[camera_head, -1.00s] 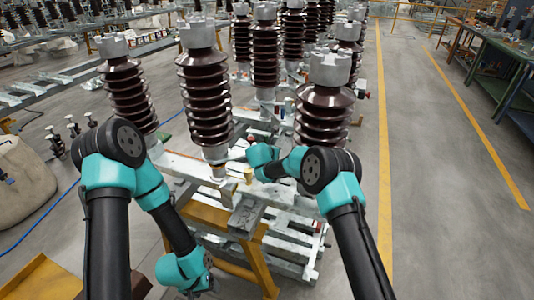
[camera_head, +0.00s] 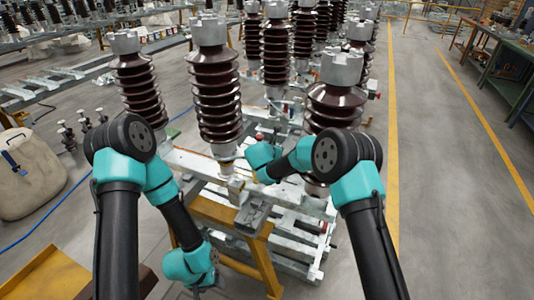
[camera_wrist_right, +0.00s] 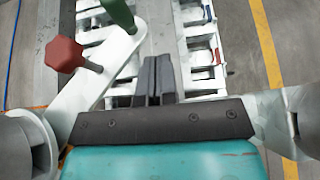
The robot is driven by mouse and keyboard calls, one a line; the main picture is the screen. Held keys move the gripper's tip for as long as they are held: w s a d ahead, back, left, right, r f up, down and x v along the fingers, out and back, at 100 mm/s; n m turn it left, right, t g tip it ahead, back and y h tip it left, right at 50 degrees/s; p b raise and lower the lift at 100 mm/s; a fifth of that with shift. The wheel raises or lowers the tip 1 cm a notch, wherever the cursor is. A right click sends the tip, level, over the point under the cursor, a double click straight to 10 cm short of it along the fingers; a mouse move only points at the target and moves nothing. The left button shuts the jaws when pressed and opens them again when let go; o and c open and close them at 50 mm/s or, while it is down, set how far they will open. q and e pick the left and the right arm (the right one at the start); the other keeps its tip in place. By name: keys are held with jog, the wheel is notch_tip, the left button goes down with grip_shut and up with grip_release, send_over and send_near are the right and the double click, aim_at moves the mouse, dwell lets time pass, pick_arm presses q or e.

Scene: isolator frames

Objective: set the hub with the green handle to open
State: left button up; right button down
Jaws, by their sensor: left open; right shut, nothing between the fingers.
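In the right wrist view a green handle (camera_wrist_right: 118,12) shows at the top, partly cut off by the frame edge. A red knob (camera_wrist_right: 65,54) sits to its lower left, beside a pale metal arm (camera_wrist_right: 95,85). The hub under the green handle is not clearly seen. My right gripper (camera_wrist_right: 154,62) is shut and empty, its fingertips right of and below the green handle, apart from it in the picture. In the head view my left gripper (camera_head: 207,284) hangs low at the bottom, by the yellow stand, mostly hidden by its wrist; nothing shows in it.
Tall brown ribbed insulators (camera_head: 214,100) stand on the metal frame ahead, with another insulator (camera_head: 335,105) close beyond my right arm. A yellow stand (camera_head: 262,262) supports the near end.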

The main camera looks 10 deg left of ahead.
jog(key=v, duration=1)
jog(key=shift+d, duration=0.1)
